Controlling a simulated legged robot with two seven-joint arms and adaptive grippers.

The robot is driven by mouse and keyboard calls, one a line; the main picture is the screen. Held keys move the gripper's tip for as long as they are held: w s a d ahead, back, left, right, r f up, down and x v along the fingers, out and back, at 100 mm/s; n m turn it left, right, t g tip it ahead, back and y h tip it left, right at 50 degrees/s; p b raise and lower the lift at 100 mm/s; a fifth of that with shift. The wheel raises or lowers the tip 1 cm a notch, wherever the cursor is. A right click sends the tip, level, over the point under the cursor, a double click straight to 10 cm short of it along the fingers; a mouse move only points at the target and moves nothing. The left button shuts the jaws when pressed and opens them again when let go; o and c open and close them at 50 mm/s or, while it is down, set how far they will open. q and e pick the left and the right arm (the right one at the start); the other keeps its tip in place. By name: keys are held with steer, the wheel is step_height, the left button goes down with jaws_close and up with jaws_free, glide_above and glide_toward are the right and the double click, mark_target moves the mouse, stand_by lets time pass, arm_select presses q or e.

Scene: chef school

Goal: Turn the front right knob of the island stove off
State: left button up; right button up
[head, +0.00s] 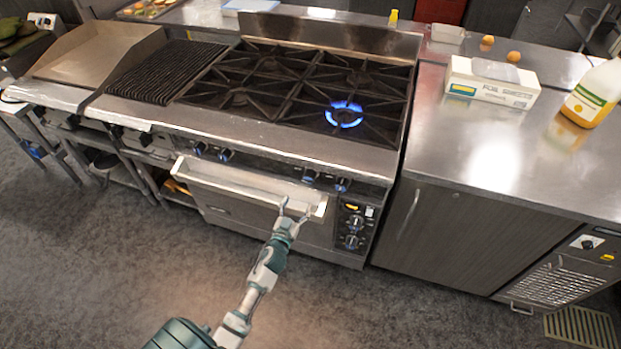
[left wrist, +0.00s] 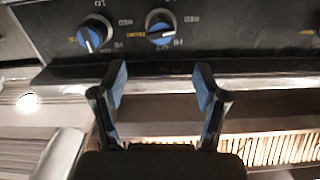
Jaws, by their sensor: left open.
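The island stove (head: 300,90) has a blue flame (head: 344,114) burning at its front right burner. Two knobs sit at the right of its front panel: the inner one (head: 310,176) and the front right knob (head: 342,184). The left wrist view shows two black knobs with blue faces, one at left (left wrist: 94,33) and one near the middle (left wrist: 160,27). Their pointers lie at different angles. My left gripper (head: 296,206) is open and empty, below the panel in front of the oven handle. In the wrist view its fingertips (left wrist: 160,80) are apart, below the middle knob, not around it. My right gripper is out of view.
The oven handle (head: 245,183) sticks out below the knobs, close to my left gripper. More knobs (head: 352,232) are on the lower right panel. A counter (head: 455,150) at right holds a box (head: 492,82) and a bottle (head: 592,95). The floor in front is clear.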

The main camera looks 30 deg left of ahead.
mark_target(307, 182)
arm_select(q)
steer(key=x, duration=0.4)
steer(key=b+x, duration=0.1)
steer(key=x, duration=0.3)
steer(key=b+x, duration=0.1)
steer(key=x, duration=0.3)
steer(key=shift+w+a+f, duration=0.25)
steer(key=shift+f, duration=0.1)
steer(key=shift+w+a, duration=0.1)
steer(key=shift+w, duration=0.35)
steer(key=shift+r, duration=0.1)
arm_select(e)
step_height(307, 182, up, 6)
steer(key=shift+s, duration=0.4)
arm_select(q)
steer(key=c, duration=1.2)
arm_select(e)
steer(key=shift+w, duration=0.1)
